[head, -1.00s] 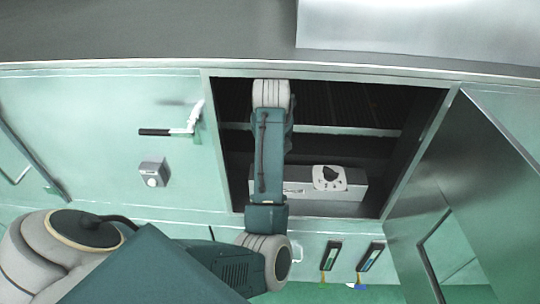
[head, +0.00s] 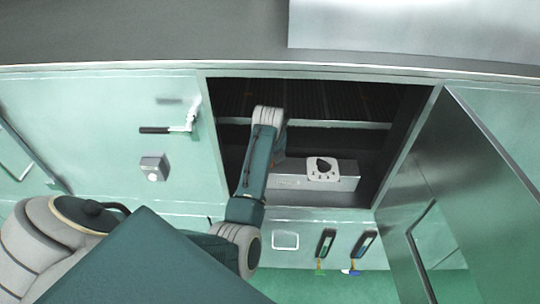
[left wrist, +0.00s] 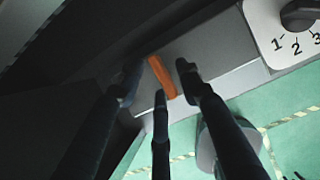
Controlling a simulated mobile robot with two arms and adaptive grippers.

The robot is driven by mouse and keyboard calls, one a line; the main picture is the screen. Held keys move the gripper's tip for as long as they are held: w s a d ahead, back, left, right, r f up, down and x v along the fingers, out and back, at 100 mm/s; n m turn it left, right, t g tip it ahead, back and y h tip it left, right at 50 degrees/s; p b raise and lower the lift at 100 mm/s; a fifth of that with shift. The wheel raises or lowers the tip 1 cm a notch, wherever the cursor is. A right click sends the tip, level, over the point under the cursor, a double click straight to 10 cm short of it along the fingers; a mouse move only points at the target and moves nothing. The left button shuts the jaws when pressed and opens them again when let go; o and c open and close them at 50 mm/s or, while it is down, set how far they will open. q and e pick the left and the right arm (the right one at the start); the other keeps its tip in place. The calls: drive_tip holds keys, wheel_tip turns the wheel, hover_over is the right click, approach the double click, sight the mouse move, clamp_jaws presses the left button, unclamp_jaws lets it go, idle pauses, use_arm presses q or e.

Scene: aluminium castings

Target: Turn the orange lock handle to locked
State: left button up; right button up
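The orange lock handle (left wrist: 161,76) shows in the left wrist view as a short bar on a grey box, slightly tilted from upright. In the head view my left arm mostly hides it. My left gripper (left wrist: 158,82) is open, with its dark fingers pointing at the handle. One fingertip is to its left, one to its right and one just below its lower end. Gaps show on both sides, and I cannot tell how far in front of the handle the tips are. My right gripper is in neither view.
The grey box (head: 345,184) sits inside an open cabinet, with a black dial on a white plate (head: 313,174) numbered 1, 2, 3. The cabinet door (head: 440,150) stands open at right. A black-handled lever (head: 155,130) is on the left panel. Two tools (head: 325,243) hang below the opening.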

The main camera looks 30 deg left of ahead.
use_arm(q)
clamp_jaws()
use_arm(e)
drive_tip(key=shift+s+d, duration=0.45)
